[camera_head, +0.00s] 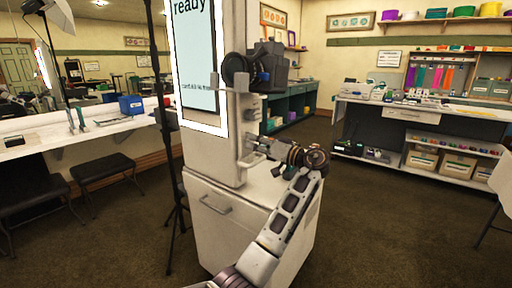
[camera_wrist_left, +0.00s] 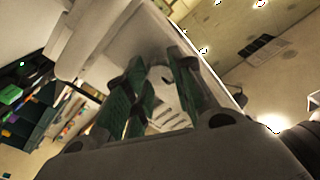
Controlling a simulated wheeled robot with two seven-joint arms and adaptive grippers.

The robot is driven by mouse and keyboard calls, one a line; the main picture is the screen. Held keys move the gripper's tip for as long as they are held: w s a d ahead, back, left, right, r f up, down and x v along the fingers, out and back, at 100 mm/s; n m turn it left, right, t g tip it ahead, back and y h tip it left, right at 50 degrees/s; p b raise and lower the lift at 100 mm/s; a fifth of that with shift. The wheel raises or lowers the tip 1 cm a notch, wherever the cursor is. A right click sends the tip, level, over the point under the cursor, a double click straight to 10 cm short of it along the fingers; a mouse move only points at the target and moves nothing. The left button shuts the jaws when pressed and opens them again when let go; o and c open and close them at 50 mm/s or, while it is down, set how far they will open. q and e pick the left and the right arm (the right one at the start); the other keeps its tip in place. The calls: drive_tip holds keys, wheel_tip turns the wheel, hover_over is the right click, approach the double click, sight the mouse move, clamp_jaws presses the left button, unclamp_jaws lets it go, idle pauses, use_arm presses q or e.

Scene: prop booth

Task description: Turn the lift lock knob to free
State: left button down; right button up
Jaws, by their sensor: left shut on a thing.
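The white booth cabinet (camera_head: 212,165) stands in the middle of the head view, with a side panel (camera_head: 243,115) on its right. My left gripper (camera_head: 258,147) reaches this panel from the right, and its fingers are closed at a small fitting there, most likely the lift lock knob. In the left wrist view my left gripper's dark green finger pads (camera_wrist_left: 152,85) stand on either side of a pale part (camera_wrist_left: 160,76), which looks like the knob. The knob's marks and its turned position cannot be read. My right gripper is not in view.
A black camera (camera_head: 262,68) sits on the panel just above my left gripper. A lit screen (camera_head: 198,60) reading "ready" faces front. A black stand (camera_head: 168,150) is left of the cabinet. Stools (camera_head: 102,168) and a counter are at left, shelves (camera_head: 420,130) at right. Carpet between is clear.

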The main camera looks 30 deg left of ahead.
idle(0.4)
use_arm(q)
drive_tip(key=c, duration=1.2)
unclamp_jaws()
drive_tip(key=shift+o, duration=0.2)
drive_tip(key=shift+d, duration=0.1)
drive_tip(key=d, duration=1.1)
drive_tip(key=shift+s+d+f, duration=0.4)
drive_tip(key=shift+s+f, duration=0.05)
drive_tip(key=shift+d, duration=0.1)
